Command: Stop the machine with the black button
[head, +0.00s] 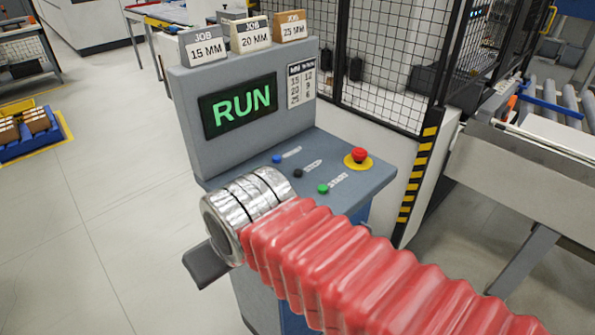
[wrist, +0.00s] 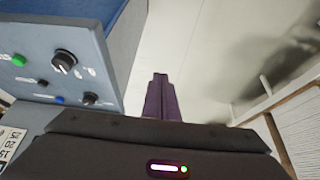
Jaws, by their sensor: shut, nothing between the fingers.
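The black button (head: 297,172) sits on the console's sloped panel, between a blue button (head: 277,159) and a green button (head: 323,188). In the wrist view the black button (wrist: 42,83) is at the left, small and dark. The console's screen (head: 240,106) reads RUN in green. My gripper (wrist: 160,75) is shut and empty, its fingers over bare floor to the right of the panel in the wrist view. In the head view only a dark part of it shows, low at the console's front left; its fingertips are hidden.
A red mushroom button (head: 359,155) on a yellow base is at the panel's right. In the wrist view two dark knobs, one larger (wrist: 64,61), stand beside the buttons. Job blocks (head: 250,35) stand on the console top. A mesh fence (head: 390,60) is behind.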

